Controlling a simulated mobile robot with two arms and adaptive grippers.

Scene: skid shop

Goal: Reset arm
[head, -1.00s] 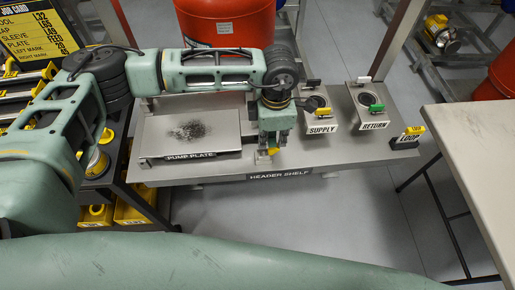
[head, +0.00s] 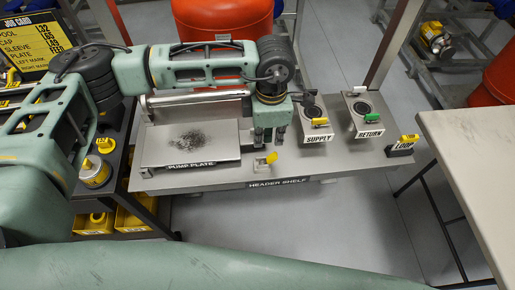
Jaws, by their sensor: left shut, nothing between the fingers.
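My left arm comes in from the left across the header shelf (head: 225,183). My left gripper (head: 269,138) points down over the shelf, between the pump plate (head: 215,152) and the supply block (head: 317,128). It is shut and holds nothing. A small white fitting with a yellow top (head: 268,161) stands on the shelf just in front of the gripper, apart from it. The pump plate has a dark speckled patch. My right gripper is not in view.
The return block with a green lever (head: 370,118) and the loop tag (head: 404,146) are at the shelf's right. A red tank (head: 225,20) stands behind. A pale table (head: 465,165) is at the right. Yellow bins (head: 130,222) sit lower left. Open floor lies between.

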